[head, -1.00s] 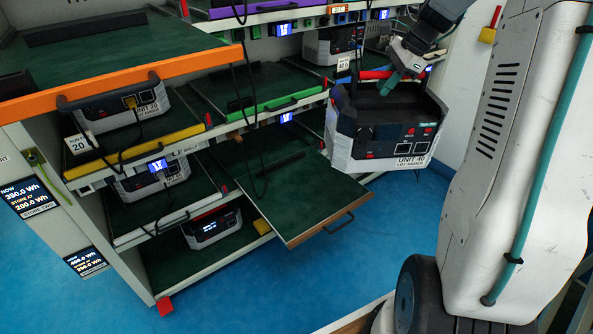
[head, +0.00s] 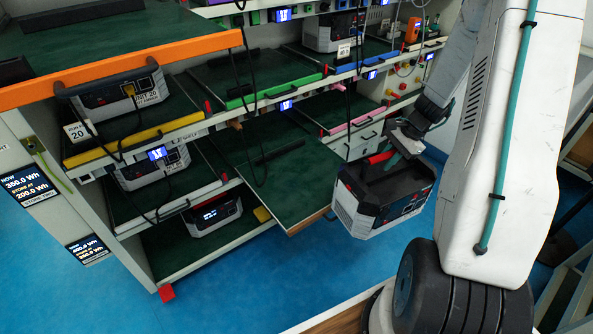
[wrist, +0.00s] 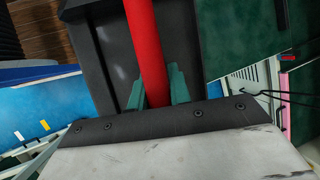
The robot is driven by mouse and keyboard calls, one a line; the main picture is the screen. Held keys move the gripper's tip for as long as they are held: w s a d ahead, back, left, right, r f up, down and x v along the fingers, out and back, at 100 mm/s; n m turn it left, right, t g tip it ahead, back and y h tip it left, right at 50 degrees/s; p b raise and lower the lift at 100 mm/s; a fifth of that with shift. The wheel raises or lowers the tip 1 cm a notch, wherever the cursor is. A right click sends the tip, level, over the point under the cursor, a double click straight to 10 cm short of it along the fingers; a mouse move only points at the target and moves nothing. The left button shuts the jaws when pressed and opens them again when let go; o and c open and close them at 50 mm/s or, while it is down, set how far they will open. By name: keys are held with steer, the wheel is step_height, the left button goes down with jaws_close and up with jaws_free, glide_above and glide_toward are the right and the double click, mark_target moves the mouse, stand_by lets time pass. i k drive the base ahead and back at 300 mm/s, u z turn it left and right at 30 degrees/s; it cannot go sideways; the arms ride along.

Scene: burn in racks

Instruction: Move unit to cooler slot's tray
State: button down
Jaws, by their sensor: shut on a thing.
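My gripper (head: 395,150) is shut on the red handle of a grey and white unit (head: 385,205) with a black top. The unit hangs in the air at the right of the rack, beside a pulled-out tray. In the wrist view the red handle (wrist: 148,50) runs between the green fingers (wrist: 158,88). The unit's label is not readable now.
Other units stand on the rack at left (head: 115,105), lower left (head: 150,172), bottom (head: 213,215) and top (head: 333,32). Black cables (head: 245,110) hang before the shelves. An orange-edged shelf (head: 120,70) juts out at upper left. Blue floor is free in front.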

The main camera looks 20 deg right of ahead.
mark_target(295, 168)
steer(key=i, duration=1)
